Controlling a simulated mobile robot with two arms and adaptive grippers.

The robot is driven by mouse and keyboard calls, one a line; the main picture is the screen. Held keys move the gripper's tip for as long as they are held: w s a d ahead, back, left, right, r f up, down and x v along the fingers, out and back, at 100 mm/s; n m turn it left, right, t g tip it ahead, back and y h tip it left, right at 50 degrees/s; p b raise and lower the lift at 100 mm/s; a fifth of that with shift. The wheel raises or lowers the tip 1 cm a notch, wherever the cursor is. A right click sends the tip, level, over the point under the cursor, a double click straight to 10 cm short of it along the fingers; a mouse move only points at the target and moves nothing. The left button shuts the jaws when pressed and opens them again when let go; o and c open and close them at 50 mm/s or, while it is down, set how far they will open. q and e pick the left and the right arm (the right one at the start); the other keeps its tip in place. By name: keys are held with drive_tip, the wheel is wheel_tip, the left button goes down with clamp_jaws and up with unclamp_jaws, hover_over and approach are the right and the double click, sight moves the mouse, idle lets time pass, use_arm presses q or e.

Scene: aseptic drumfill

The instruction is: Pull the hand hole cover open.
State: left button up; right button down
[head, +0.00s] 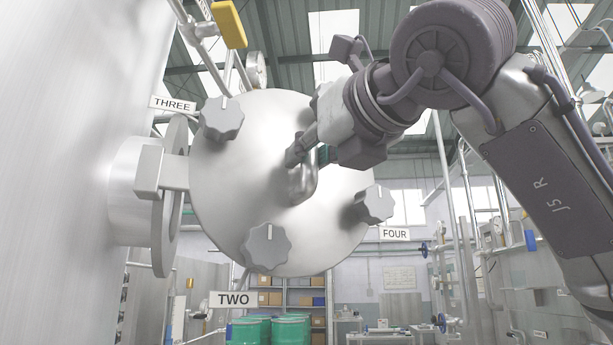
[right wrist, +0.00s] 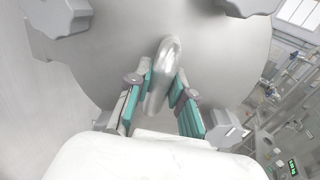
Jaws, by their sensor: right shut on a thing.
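The hand hole cover (head: 235,185) is a round brushed-metal disc in the middle of the head view. It stands swung out from the round flanged neck (head: 127,190) on the tank wall, joined to it by a hinge block at its left edge. A curved metal handle (head: 303,185) sits at the cover's centre. My right gripper (head: 308,155) is shut on this handle. In the right wrist view the handle (right wrist: 163,70) lies between the two teal-padded fingers (right wrist: 160,95). My left gripper is not in view.
Grey lobed knobs stand on the cover near the labels THREE (head: 172,103), TWO (head: 233,299) and FOUR (head: 394,234). The tank wall (head: 60,200) fills the left. A yellow-handled valve (head: 229,24) hangs above. Green drums (head: 270,330) and shelves stand far behind.

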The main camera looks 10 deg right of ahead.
drive_tip(key=shift+s+a, duration=0.15)
drive_tip(key=shift+s, duration=0.5)
drive_tip(key=c, duration=1)
unclamp_jaws()
drive_tip(key=shift+s+a, duration=0.1)
drive_tip(key=v, duration=1.2)
